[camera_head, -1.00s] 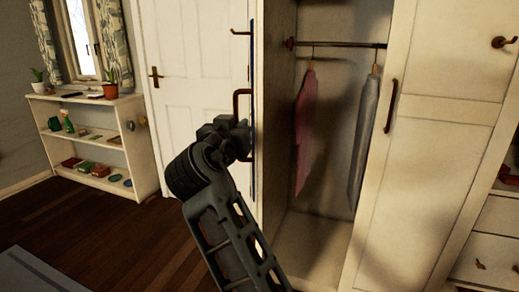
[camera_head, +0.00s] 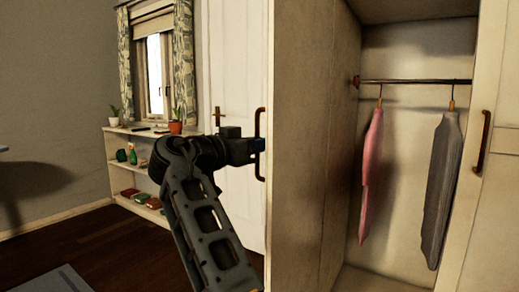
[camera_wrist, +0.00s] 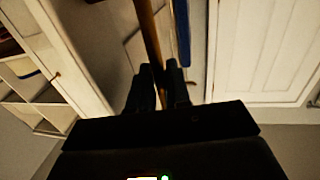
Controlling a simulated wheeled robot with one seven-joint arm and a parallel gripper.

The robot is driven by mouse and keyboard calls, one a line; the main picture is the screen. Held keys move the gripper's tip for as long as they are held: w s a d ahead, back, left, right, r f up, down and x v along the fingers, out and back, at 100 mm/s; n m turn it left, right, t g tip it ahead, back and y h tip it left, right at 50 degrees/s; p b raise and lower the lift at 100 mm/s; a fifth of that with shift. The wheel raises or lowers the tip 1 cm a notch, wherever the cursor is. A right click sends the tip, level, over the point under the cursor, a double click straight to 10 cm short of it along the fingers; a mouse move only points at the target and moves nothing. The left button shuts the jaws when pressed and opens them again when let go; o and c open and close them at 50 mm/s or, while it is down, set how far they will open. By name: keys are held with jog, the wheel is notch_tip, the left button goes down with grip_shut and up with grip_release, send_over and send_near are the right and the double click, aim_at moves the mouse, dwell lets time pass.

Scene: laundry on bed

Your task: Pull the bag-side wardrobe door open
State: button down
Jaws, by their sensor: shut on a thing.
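The wardrobe door (camera_head: 293,160) stands swung open at the left of the wardrobe, its pale inner face seen at a steep angle. Its dark bar handle (camera_head: 261,118) shows just left of the door's edge, on the outer side. My gripper (camera_head: 257,147) is shut on this handle. In the wrist view, the two fingers of my gripper (camera_wrist: 158,75) close around the brown handle bar (camera_wrist: 149,35). The fingertip contact is partly hidden in the head view. No bag is visible.
Inside the open wardrobe, a pink garment (camera_head: 371,170) and a grey garment (camera_head: 442,190) hang from a rail (camera_head: 415,81). Another wardrobe door (camera_head: 497,200) with a handle is shut at right. A white room door (camera_head: 232,75) and low shelf (camera_head: 118,155) stand behind my arm.

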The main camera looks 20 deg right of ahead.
jog(key=shift+d+f, duration=0.1)
jog(key=shift+d, duration=0.2)
jog(key=c, duration=1.3)
grip_release()
jog(key=shift+c, duration=0.2)
jog(key=shift+a, duration=0.1)
jog(key=v, duration=0.7)
jog(key=shift+a, duration=0.3)
jog(key=shift+s, duration=0.1)
